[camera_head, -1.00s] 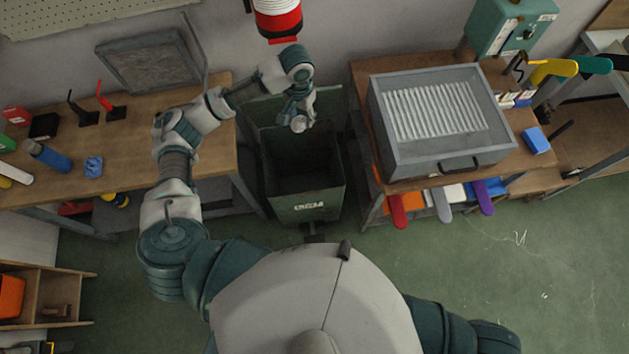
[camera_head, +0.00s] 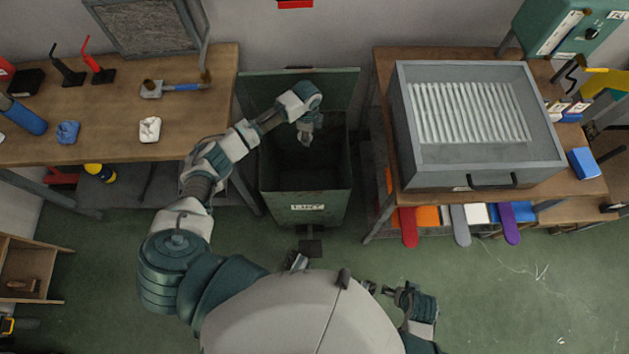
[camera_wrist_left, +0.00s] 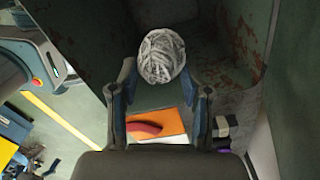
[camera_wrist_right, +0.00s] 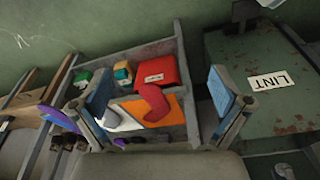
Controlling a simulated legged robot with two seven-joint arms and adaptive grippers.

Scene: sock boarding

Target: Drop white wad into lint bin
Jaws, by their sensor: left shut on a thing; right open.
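The green lint bin (camera_head: 275,208) stands open between the two benches, its lid up at the back and a LINT label on its front. My left gripper (camera_head: 305,128) is over its mouth, pointing down. In the left wrist view it is shut on a whitish, streaky ball-like wad (camera_wrist_left: 161,55) at its fingertips, with the bin's rusty walls around it. How deep it hangs cannot be told. Another white crumpled wad (camera_head: 149,130) lies on the left bench. My right gripper (camera_wrist_right: 160,80) is open and empty, low at the right of my body.
The left bench (camera_head: 105,150) also bears a blue wad (camera_head: 67,132) and a blue-handled tool (camera_head: 172,87). A grey box with a ribbed inside (camera_head: 480,165) sits on the right bench; coloured boards (camera_head: 409,226) stick out below.

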